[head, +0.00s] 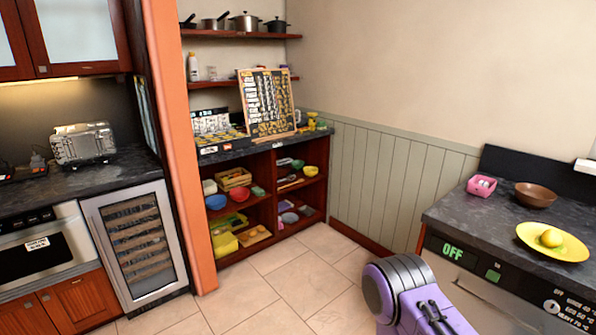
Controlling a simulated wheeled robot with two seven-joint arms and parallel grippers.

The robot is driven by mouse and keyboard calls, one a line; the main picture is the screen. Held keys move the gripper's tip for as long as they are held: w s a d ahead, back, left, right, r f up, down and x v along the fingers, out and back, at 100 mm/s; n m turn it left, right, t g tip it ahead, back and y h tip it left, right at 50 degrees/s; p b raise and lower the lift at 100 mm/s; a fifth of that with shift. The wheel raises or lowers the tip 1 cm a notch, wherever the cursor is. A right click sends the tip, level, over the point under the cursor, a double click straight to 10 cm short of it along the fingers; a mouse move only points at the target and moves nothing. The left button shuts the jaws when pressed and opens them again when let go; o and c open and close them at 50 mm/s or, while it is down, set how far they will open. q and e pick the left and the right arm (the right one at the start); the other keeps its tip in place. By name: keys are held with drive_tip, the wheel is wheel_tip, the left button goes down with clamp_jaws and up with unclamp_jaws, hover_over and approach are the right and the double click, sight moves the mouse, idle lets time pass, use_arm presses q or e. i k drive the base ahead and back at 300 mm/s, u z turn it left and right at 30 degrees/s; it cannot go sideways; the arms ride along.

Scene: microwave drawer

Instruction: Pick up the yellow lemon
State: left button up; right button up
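The yellow lemon (551,237) rests on a round yellow plate (533,252) at the right of the head view. The plate stands on the dark stone counter (453,213), near its front edge. A purple and grey link of one of my arms shows at the bottom right, in front of the counter and apart from the plate. Neither of my grippers is in view, so their states are hidden.
A brown bowl (536,194) and a pink container (482,185) stand behind the plate on the counter. An open shelf (268,198), a microwave drawer (38,248) and an orange pillar (178,130) stand farther left. The tiled floor (290,283) between is clear.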

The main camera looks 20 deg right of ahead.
sight(550, 237)
drive_tip(key=z, duration=0.85)
drive_tip(key=i, duration=0.85)
drive_tip(key=z, duration=1)
